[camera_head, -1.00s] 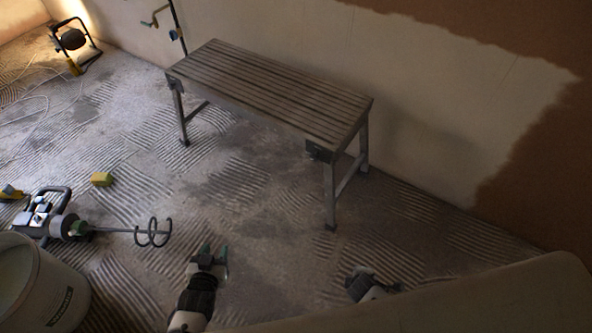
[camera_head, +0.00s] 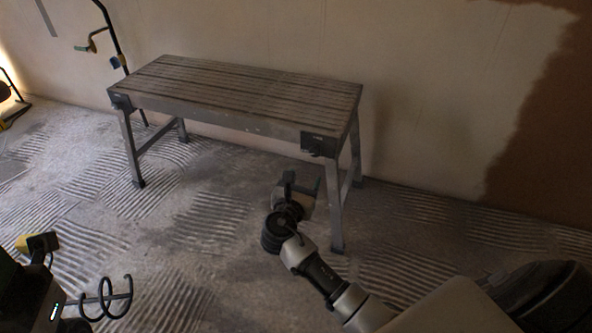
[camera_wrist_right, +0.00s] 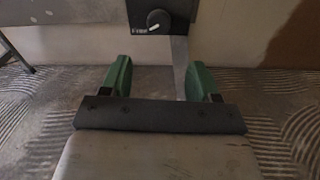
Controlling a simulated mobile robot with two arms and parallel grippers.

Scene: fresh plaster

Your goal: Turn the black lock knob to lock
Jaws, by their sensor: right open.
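The black lock knob (camera_wrist_right: 159,20) sits on a dark box under the work platform's edge, near the top of the right wrist view. A white mark on it slants toward the lower left, and small pale lettering is beside it. In the head view, this box (camera_head: 319,144) is at the platform's right front corner; the knob itself is too small to make out. My right gripper (camera_head: 303,184) is below the box, apart from it. In the right wrist view its green fingers (camera_wrist_right: 160,72) are open and empty, with the knob ahead and above. My left gripper is not in view.
The slatted grey platform (camera_head: 240,88) stands against the wall. Its right front leg (camera_head: 335,208) is close beside my right gripper. A similar dark box (camera_head: 121,101) is at its left corner. A mixer with a spiral whisk (camera_head: 108,297) lies at lower left. The middle floor is clear.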

